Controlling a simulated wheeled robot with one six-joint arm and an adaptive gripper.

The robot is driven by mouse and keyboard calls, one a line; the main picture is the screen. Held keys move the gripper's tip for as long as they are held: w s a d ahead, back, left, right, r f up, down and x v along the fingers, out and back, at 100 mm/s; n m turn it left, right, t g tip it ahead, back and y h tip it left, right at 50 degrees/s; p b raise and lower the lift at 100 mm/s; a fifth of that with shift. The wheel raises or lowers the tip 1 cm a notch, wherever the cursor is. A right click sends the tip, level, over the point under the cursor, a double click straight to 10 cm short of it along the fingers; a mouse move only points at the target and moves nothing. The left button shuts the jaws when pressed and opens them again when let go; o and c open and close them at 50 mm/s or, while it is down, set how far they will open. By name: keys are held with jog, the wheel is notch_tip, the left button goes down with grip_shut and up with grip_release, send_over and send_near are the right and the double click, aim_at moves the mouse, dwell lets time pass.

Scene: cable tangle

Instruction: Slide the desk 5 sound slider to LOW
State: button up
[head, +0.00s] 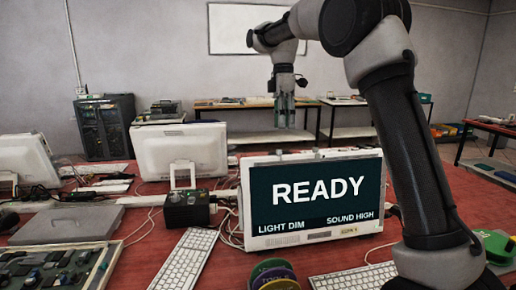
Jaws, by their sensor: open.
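A white-framed monitor (315,199) stands on the red desk. Its screen reads READY, with LIGHT DIM at lower left and SOUND HIGH at lower right. A small pale label (349,229) on its lower bezel is too small to read surely. A grey strip (318,236) sits left of it; I cannot tell whether it is the sound slider. Small grey pieces (281,154) stick up along the monitor's top edge. My gripper (284,122) points down above the monitor's top left, open and empty, apart from the monitor in the picture.
A black box (187,208) with cables stands left of the monitor. Keyboards (184,262) and coloured spools (271,268) lie in front. More white monitors (178,148) stand at left. A circuit board tray (62,266) lies at lower left. My arm hides the area right of the monitor.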

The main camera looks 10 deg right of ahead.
aim_at(279, 152)
jog(key=shift+n, duration=0.3)
jog(key=f, duration=0.2)
jog(key=a+f, duration=0.1)
jog(key=f, duration=0.5)
jog(key=shift+s+a+f, duration=0.1)
jog(key=shift+s+a, duration=0.2)
jog(key=shift+s, duration=0.1)
grip_shut()
